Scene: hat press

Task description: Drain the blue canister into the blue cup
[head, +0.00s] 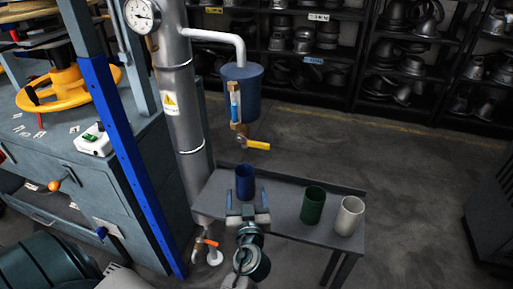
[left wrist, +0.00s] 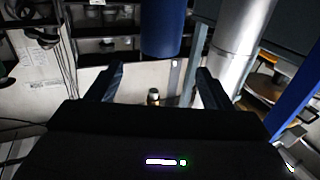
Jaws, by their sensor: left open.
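The blue canister (head: 241,92) hangs from a bent pipe, with a sight tube on its front. Below it is a valve with a yellow handle (head: 257,145) pointing right. The blue cup (head: 245,180) stands upright on a small grey table (head: 285,222), below the canister. My left gripper (head: 246,202) is open at the near side of the cup, a finger toward each side; contact cannot be told. My right gripper is not in view.
A green cup (head: 312,205) and a white cup (head: 349,216) stand to the right on the table. A steel column (head: 180,100) and a blue post (head: 118,130) are at the left. Floor is clear behind the table, before the shelves (head: 400,60).

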